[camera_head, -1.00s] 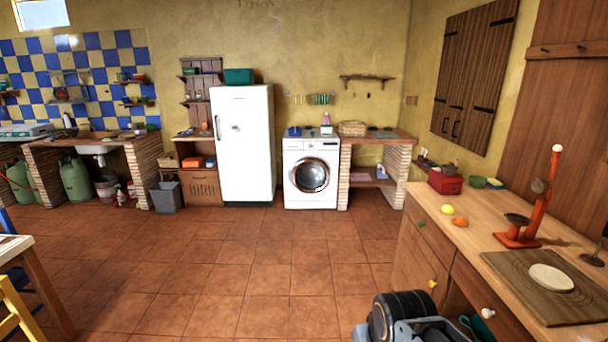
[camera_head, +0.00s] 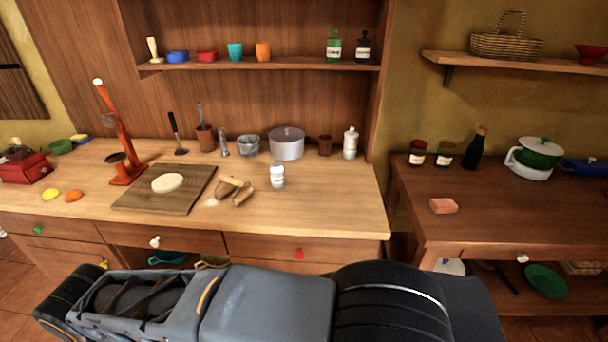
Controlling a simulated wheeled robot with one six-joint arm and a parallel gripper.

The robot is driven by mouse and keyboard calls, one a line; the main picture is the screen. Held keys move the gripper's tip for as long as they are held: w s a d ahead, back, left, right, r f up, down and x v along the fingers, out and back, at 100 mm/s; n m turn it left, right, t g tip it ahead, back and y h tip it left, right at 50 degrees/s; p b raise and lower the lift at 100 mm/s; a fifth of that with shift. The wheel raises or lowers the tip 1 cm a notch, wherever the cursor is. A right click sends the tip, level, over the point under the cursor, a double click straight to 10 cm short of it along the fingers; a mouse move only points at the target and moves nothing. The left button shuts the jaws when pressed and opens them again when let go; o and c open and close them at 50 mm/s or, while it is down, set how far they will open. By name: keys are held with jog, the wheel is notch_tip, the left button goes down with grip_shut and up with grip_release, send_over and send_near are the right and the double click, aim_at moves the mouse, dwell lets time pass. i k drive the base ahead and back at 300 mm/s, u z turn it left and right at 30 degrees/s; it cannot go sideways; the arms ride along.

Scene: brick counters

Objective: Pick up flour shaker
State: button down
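A small whitish shaker with a grey top (camera_head: 277,176), which looks like the flour shaker, stands upright on the light wooden counter (camera_head: 330,205). It is right of the brown scoop-like items (camera_head: 232,190) and a light powdery patch. A taller white bottle-shaped container (camera_head: 350,143) stands farther back at the counter's right end. My folded arm fills the bottom of the view, in front of the counter. My gripper cannot be made out, and nothing touches the shaker.
A board with dough (camera_head: 168,183) lies left of the shaker, with an orange press (camera_head: 124,165) beyond it. A grey pot (camera_head: 287,143) stands behind. Bare counter lies right of the shaker. A darker table (camera_head: 490,210) with bottles and a pink block stands right.

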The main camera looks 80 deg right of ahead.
aim_at(276, 169)
jog(key=z, duration=2.4)
jog(key=k, duration=1.25)
jog(key=u, duration=0.75)
jog(key=i, duration=0.65)
jog(key=u, duration=0.65)
jog(key=i, duration=0.95)
jog(key=z, duration=0.9)
jog(key=i, duration=0.65)
jog(key=z, duration=0.65)
